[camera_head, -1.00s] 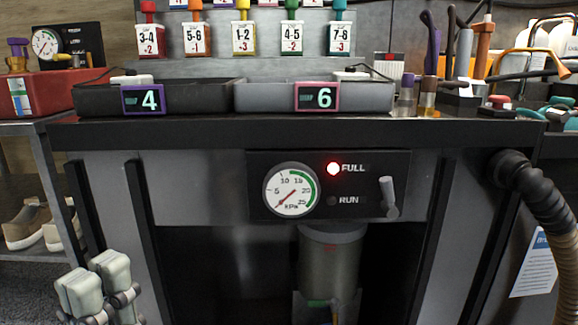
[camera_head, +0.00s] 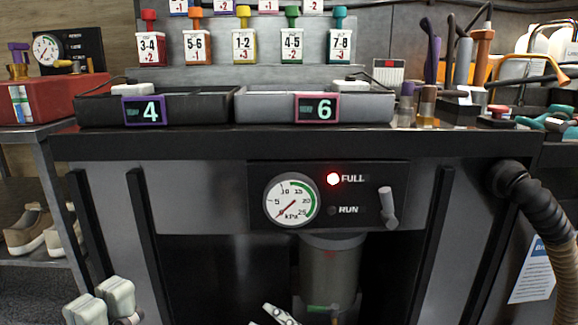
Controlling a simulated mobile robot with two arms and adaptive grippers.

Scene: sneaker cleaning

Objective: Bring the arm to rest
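My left gripper (camera_head: 101,303) shows at the lower left edge, in front of the bench. Its two pale pads sit close together, with nothing seen between them. It touches nothing that I can see, and its lower part is cut off by the frame. A small pale jointed piece (camera_head: 280,314) shows at the bottom middle edge. It may be part of my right arm or gripper, but too little shows to tell.
The bench's front edge (camera_head: 300,144) carries tray 4 (camera_head: 185,112), tray 6 (camera_head: 262,110) and upright tools. A pressure gauge (camera_head: 291,200) with a lit FULL lamp and a lever (camera_head: 388,208) face me. A ribbed hose (camera_head: 540,205) hangs right. A shoe shelf (camera_head: 30,258) stands left.

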